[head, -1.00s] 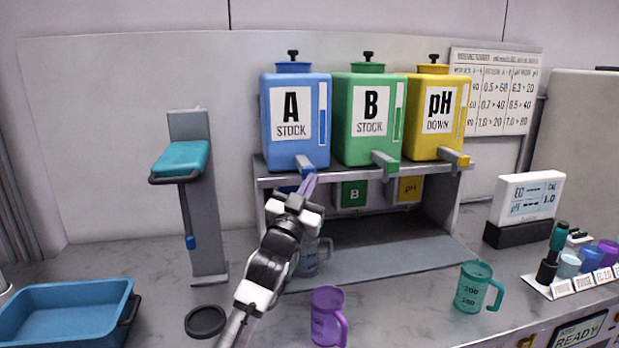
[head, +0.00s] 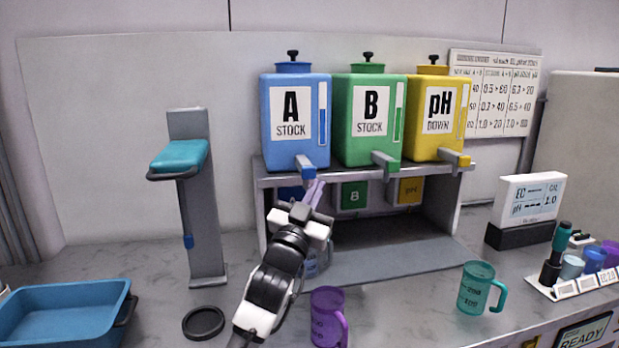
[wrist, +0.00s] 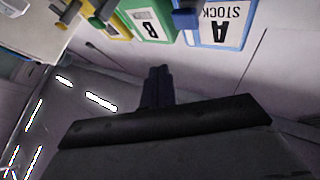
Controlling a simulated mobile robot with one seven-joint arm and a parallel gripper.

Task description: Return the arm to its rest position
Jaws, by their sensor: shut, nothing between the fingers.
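My gripper (head: 314,193) is at the middle of the head view, in front of the stock rack and just below the spout of the blue A stock tank (head: 296,115). Its fingers are together with nothing between them. In the wrist view the closed fingers (wrist: 158,88) point toward the tanks, which appear upside down. My arm reaches up from the bottom of the head view. A blue-grey jug (head: 313,262) stands behind my wrist and is partly hidden by it.
A purple jug (head: 327,318) stands just right of my arm, near the counter's front. A teal jug (head: 480,288) is farther right. A black ring (head: 203,322) and a blue tray (head: 62,318) lie left. The green B tank (head: 368,120) and yellow pH tank (head: 437,118) sit on the rack.

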